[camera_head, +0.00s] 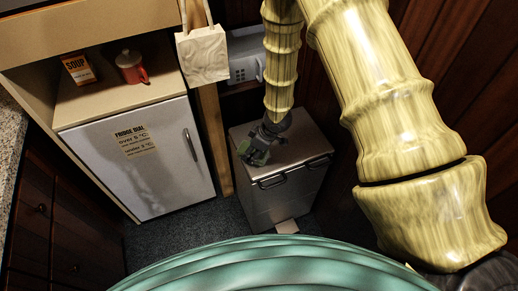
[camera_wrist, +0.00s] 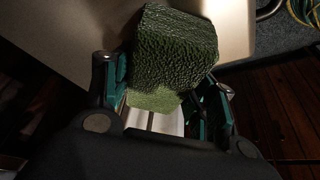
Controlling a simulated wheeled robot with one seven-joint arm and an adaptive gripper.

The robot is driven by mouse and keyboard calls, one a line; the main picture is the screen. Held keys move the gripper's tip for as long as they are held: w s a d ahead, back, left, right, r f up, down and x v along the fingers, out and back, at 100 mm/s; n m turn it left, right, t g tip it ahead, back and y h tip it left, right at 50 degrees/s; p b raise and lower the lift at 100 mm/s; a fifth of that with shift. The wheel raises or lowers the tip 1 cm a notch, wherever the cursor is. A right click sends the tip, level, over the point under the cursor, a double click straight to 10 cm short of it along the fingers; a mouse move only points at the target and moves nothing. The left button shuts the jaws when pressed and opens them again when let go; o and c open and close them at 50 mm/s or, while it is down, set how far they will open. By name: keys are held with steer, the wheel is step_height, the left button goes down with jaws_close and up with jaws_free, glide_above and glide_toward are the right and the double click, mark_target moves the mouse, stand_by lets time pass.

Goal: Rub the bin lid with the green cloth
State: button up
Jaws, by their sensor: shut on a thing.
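My gripper (camera_head: 262,143) is over the top of the bin in the head view, near the lid's left part. The bin lid (camera_head: 302,147) is a flat greyish top on a boxy metal bin; its pale surface also shows in the wrist view (camera_wrist: 75,40). The green cloth (camera_wrist: 176,42) is a textured, blocky folded piece between my gripper's fingers (camera_wrist: 165,105). The gripper is shut on it. The cloth is at or close above the lid; I cannot tell whether it touches. In the head view the cloth is small and hard to separate from the fingers.
A small white fridge (camera_head: 150,170) stands left of the bin, with a red mug (camera_head: 132,68) and a soup box (camera_head: 78,68) on the shelf above. A white bag (camera_head: 203,54) hangs behind. Wood panelling (camera_head: 455,95) is at right. Dark carpet (camera_head: 170,235) lies in front.

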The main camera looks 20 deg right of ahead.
steer(key=shift+a, duration=0.45)
step_height(320, 180, up, 8)
steer(key=p, duration=0.6)
steer(key=shift+r+p, duration=0.1)
steer(key=shift+p, duration=0.25)
steer(key=shift+d+p, duration=0.1)
steer(key=shift+p, duration=0.65)
